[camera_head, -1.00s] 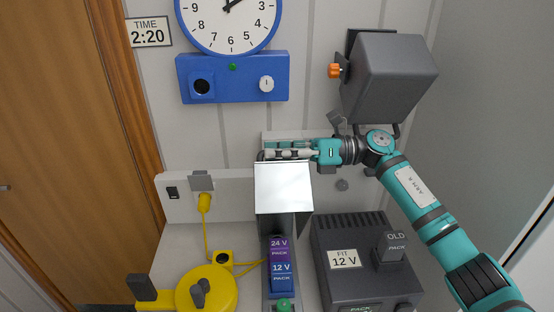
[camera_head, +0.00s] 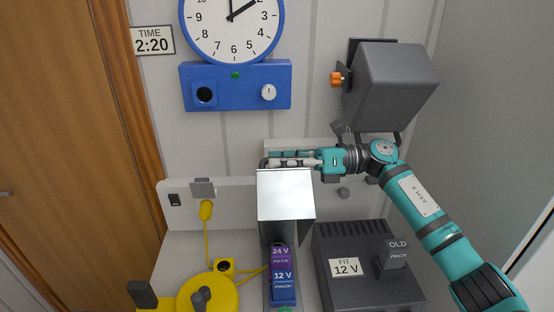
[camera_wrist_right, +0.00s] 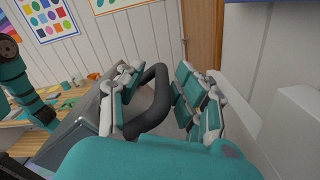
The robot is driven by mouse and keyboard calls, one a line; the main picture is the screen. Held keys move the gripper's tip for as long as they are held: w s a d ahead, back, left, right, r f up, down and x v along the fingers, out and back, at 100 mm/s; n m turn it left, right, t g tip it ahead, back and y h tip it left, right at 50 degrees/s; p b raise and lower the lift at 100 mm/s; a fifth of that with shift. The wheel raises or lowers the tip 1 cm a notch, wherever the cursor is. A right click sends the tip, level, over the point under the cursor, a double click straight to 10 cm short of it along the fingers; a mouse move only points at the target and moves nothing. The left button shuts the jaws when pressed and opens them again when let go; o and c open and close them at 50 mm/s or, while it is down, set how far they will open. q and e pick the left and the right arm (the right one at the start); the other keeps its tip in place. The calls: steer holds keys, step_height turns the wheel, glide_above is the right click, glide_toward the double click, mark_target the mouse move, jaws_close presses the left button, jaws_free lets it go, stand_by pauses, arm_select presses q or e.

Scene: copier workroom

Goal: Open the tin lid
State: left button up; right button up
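A silver-topped box (camera_head: 285,193), which looks like the tin, stands in the middle of the head view against the back wall. Its shiny top panel slopes toward me, and I cannot tell for certain whether that panel is the lid. My right gripper (camera_head: 291,159) reaches in from the right, just behind the panel's upper edge. In the right wrist view a dark curved handle (camera_wrist_right: 152,103) on a grey box lies between the fingers of the right gripper (camera_wrist_right: 160,95). The fingers are spread, with a gap on the right side. My left gripper is not shown.
Purple 24 V (camera_head: 281,254) and blue 12 V (camera_head: 284,287) packs sit in a chute below the box. A dark charger (camera_head: 345,291) with an OLD pack (camera_head: 397,254) stands right. A yellow device (camera_head: 212,293) stands left. A grey box (camera_head: 391,84) hangs above my right arm.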

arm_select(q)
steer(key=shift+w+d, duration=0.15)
arm_select(e)
steer(key=d, duration=1.1)
steer(key=shift+d+r, duration=0.25)
steer(key=shift+d, duration=0.05)
